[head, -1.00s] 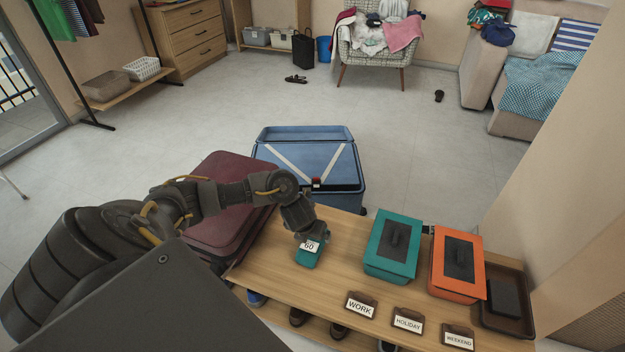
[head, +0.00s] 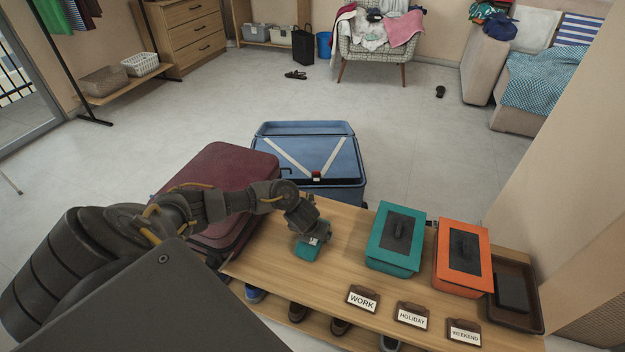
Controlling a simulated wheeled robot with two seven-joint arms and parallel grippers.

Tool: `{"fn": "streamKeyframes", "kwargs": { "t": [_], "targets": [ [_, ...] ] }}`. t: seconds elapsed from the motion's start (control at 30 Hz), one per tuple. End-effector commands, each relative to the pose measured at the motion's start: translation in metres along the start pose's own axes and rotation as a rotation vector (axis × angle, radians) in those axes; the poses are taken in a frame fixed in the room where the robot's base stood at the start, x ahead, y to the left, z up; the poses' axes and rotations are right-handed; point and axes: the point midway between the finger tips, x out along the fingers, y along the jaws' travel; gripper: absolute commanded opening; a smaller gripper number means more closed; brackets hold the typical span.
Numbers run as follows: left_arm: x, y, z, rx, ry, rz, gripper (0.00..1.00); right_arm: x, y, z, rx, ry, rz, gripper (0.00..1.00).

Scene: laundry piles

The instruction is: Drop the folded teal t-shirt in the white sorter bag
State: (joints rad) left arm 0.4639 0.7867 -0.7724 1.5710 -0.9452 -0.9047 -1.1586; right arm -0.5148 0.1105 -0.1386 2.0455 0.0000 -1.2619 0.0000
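No folded teal t-shirt can be made out for sure, and no white sorter bag is in view. A small teal item (head: 307,251) with a white label lies at the left part of the wooden bench. My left gripper (head: 308,236) is right over this item, at or very near it. The fingertips are too dark and small to tell whether they are shut on it. My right gripper is not in view.
On the bench (head: 345,240) stand a teal box (head: 382,258), an orange box (head: 447,281), a dark tray (head: 523,322) and three label cards. An open blue suitcase (head: 322,158) and a maroon suitcase (head: 220,172) are beyond. A clothes-laden chair (head: 375,50) stands far back.

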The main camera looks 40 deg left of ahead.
Motion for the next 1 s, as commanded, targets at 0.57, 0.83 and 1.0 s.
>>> {"fn": "streamKeyframes", "kwargs": {
  "t": [0.57, 0.83, 1.0],
  "targets": [
    [0.0068, -0.0004, 0.0006, 0.001, -0.001, -0.001, 0.66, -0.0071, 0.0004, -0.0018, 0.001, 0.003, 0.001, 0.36],
    [0.0066, -0.0003, 0.0010, 0.001, -0.002, -0.001, 0.40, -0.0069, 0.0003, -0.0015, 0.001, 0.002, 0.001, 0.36],
    [0.0054, -0.0004, 0.0016, 0.001, -0.002, -0.001, 0.40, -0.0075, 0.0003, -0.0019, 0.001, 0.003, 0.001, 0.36]
  ]
}}
